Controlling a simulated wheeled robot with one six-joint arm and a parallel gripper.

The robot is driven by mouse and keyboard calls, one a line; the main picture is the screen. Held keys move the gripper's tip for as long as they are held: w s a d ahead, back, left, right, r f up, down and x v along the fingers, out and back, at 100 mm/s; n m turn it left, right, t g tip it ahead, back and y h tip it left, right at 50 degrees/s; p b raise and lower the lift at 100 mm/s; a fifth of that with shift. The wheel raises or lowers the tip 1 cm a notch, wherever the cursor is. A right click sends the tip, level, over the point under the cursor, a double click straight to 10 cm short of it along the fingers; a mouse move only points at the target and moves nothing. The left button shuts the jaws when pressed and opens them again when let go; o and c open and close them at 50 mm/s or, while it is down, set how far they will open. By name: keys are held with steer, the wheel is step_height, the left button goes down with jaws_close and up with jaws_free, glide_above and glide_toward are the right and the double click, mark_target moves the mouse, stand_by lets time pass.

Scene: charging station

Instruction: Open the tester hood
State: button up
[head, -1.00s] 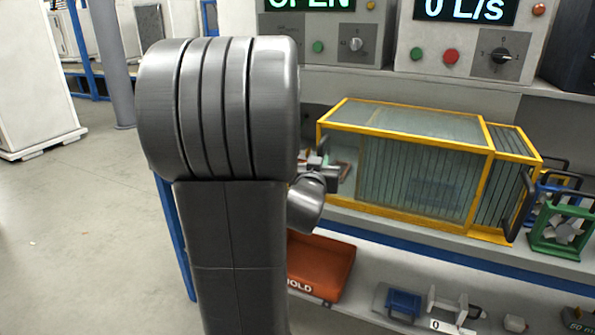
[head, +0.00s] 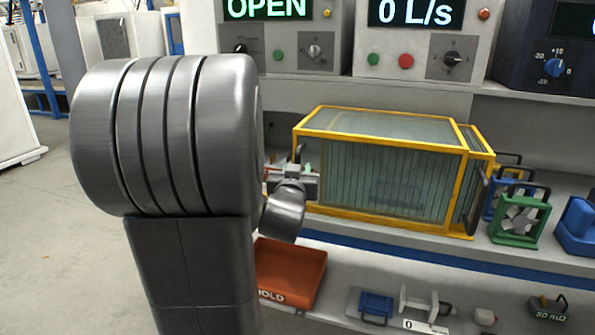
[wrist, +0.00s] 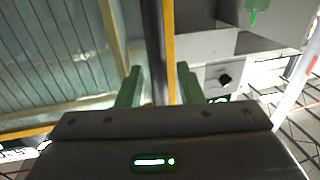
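The tester hood (head: 385,126) is a long glass box with a yellow frame on the bench, and it looks closed. A dark upright handle stands at its right end (head: 479,200). My gripper (head: 296,176) is at the hood's left end, partly hidden behind my arm. In the wrist view my green fingers (wrist: 159,76) are apart, with a dark upright bar (wrist: 151,35), seemingly a handle, between them. A gap shows at the right finger; whether the left finger touches the bar is unclear. The hood's glass and yellow edge fill the left of that view.
An orange bin (head: 292,272) marked HOLD sits on the lower shelf beside small parts. A green fan unit (head: 520,218) and blue units stand right of the hood. Control boxes behind show OPEN (head: 267,8) and 0 L/s (head: 416,12). Open floor lies left.

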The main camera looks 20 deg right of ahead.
steer(key=p+v, duration=0.1)
steer(key=v, duration=1.2)
steer(key=shift+s+a+p, duration=0.15)
steer(key=shift+s+p, duration=0.2)
steer(key=shift+w, duration=0.1)
steer(key=b+x, duration=0.1)
steer(key=x, duration=1.2)
steer(key=shift+w+b, duration=0.3)
steer(key=shift+b, duration=0.05)
